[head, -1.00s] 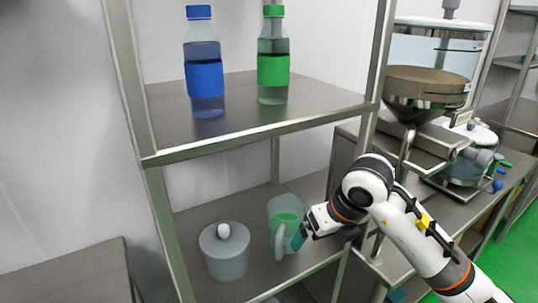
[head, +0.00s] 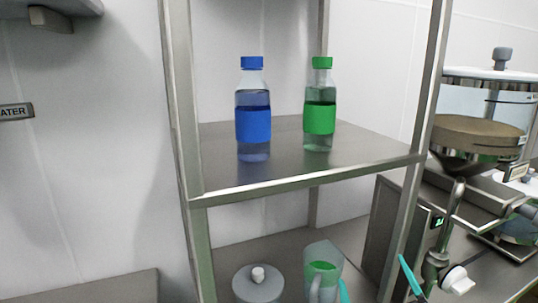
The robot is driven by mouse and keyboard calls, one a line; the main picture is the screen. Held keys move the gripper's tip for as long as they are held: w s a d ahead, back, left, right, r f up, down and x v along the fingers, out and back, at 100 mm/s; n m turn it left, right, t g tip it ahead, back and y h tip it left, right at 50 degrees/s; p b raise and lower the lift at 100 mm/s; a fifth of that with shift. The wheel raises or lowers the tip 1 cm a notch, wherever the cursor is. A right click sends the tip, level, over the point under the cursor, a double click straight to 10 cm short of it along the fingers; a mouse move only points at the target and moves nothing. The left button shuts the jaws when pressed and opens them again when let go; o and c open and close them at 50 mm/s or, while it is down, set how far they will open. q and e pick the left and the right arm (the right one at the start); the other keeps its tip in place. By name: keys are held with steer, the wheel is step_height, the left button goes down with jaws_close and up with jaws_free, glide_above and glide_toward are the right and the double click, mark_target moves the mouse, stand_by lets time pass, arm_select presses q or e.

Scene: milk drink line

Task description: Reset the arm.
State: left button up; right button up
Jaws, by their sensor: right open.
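My right gripper (head: 377,283) shows only as two teal fingertips at the bottom edge, set wide apart and open, with nothing seen between them. The left fingertip is beside the clear pitcher (head: 322,256) in the picture; whether they touch I cannot tell. The pitcher stands on the lower shelf with something green inside, its bottom cut off by the frame. The rest of my right arm is mostly out of the picture. My left gripper is not in view.
A grey lidded pot (head: 258,286) stands left of the pitcher. A blue-labelled bottle (head: 253,125) and a green-labelled bottle (head: 319,118) stand on the upper shelf (head: 290,178). Metal posts bound the rack. A machine with a hopper (head: 480,140) stands at right.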

steer(key=s+d+f+m+g+h, duration=0.25)
steer(key=s+f+g, duration=0.2)
steer(key=f, duration=0.45)
steer(key=s+d+f+m+g+h, duration=0.1)
steer(key=s+d+f+m+g, duration=0.15)
steer(key=f+g, duration=0.4)
steer(key=s+a+f+g+y, duration=0.25)
steer(key=s+f+g, duration=0.35)
steer(key=s+f, duration=0.65)
steer(key=s+f+g, duration=0.2)
steer(key=s+f, duration=0.1)
steer(key=f, duration=2.1)
steer(key=s+d+f+g, duration=0.1)
steer(key=s+d+f, duration=0.1)
steer(key=s+f, duration=1.5)
steer(key=shift+d+f, duration=0.15)
steer(key=shift+d, duration=0.05)
